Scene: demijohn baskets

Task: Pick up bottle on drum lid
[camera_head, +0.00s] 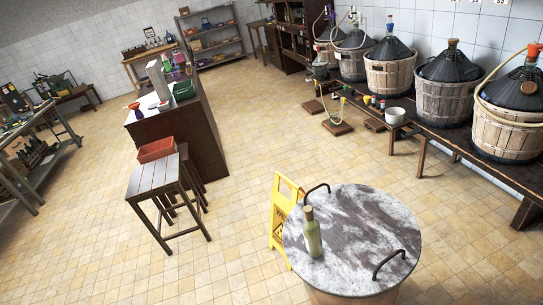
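A green glass bottle (312,238) with a tan stopper stands upright on the round grey-and-white drum lid (365,225), towards the lid's left side. The lid has two dark curved handles, one at the back left and one at the front right. The drum's body (350,297) shows only a little below the lid at the bottom of the picture. My gripper is not in view.
A yellow folding floor sign (279,225) stands close at the drum's left. A slatted stool (158,178) with a red tray (156,150) stands left. Baskets with demijohns (512,130) line a low bench at the right. Tiled floor (110,250) between is clear.

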